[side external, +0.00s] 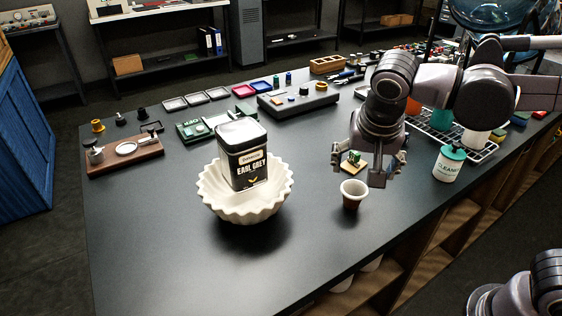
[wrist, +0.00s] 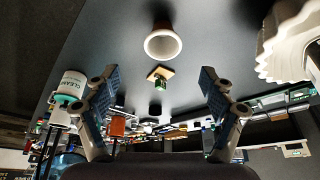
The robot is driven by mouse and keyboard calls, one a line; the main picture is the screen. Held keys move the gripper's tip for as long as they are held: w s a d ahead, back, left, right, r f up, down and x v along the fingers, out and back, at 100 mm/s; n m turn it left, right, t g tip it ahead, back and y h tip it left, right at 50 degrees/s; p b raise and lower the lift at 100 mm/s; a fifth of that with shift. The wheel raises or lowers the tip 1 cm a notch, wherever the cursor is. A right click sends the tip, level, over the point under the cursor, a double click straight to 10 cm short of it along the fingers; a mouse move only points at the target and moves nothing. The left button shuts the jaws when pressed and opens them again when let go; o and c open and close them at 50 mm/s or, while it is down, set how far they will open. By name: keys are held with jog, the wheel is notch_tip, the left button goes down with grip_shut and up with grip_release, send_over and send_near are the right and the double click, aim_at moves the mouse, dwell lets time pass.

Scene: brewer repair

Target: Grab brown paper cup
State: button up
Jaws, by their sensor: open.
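The brown paper cup (side external: 351,196) stands upright on the black table, with a white rim and white inside. It also shows in the wrist view (wrist: 163,43) at the top centre, beyond the fingertips. My gripper (side external: 369,162) is open and empty, above and just behind the cup in the side view, apart from it. In the wrist view the two fingers of my gripper (wrist: 160,88) are spread wide, with the cup lying between their lines. Nothing hides the cup in the wrist view.
A small board with a green part (side external: 352,161) lies close behind the cup. A white cleaner bottle (side external: 449,164) stands to the right, beside a wire rack (side external: 478,148). A scalloped white bowl (side external: 246,209) with an Earl Grey tin (side external: 243,157) is at left. The table between bowl and cup is clear.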

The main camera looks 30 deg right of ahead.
aim_at(353, 194)
jog(key=shift+m, duration=0.3)
jog(key=shift+a+x, duration=0.2)
jog(key=shift+x, duration=5.1)
jog(key=c, duration=0.8)
